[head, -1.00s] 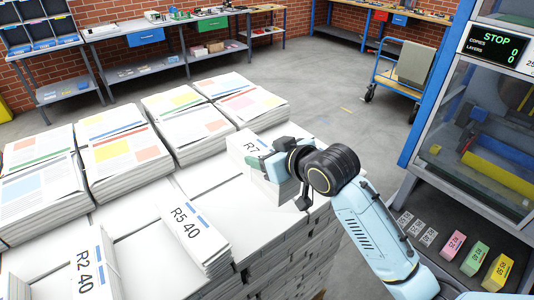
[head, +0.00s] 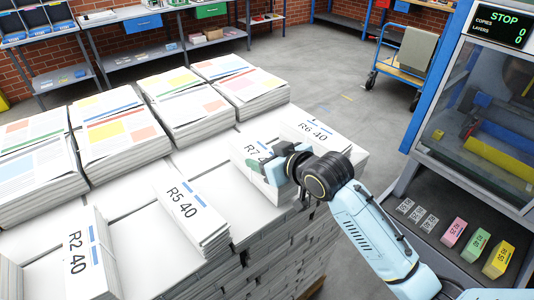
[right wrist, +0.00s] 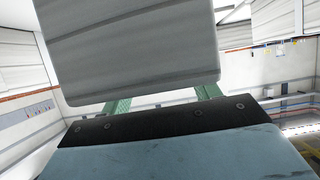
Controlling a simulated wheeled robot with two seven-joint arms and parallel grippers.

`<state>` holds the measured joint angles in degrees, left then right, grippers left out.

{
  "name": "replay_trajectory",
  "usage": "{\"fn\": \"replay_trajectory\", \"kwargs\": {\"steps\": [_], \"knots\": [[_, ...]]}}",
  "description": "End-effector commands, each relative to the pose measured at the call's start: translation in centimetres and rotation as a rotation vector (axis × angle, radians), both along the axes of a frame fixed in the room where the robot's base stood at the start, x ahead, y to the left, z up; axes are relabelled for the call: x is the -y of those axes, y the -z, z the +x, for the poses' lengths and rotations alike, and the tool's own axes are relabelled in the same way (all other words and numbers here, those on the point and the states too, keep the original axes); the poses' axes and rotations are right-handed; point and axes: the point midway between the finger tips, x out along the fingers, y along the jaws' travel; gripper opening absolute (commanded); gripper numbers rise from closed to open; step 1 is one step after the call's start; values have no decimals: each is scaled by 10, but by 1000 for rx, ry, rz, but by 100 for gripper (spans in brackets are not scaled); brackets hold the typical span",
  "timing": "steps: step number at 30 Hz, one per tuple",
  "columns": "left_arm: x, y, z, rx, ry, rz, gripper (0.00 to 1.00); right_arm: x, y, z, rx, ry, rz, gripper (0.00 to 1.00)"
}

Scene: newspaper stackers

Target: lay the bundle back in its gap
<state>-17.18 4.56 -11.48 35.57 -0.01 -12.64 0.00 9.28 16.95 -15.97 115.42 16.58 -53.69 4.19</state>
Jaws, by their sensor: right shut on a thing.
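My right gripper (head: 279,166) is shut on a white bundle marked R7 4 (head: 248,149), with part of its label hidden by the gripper. In the right wrist view the held bundle (right wrist: 130,50) fills the upper middle, in front of green fingers. It is over the right edge of the stack, between bundle R5 40 (head: 192,208) in front and bundle R6 40 (head: 325,135) behind. I cannot tell whether it touches the stack. The gap itself is hidden or not distinct. My left gripper is not in view.
Bundle R2 40 (head: 90,255) lies at the near left. Printed newspaper piles (head: 120,138) stand along the stack's far side. Blank white tops (head: 205,165) lie between. The press (head: 480,120) with coloured blocks (head: 477,250) stands at the right. Open floor (head: 345,75) lies beyond.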

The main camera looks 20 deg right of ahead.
Motion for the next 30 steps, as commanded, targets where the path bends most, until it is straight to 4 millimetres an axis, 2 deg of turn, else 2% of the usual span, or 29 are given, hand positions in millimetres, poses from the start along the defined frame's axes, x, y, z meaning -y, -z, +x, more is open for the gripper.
{"fn": "replay_trajectory", "kwargs": {"steps": [14, 30], "knots": [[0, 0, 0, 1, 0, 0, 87, 0, -3, 1, 11, -1, 3, 0], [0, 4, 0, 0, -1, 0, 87, 0, 6, 1, 10, 0, 3, 0]]}}
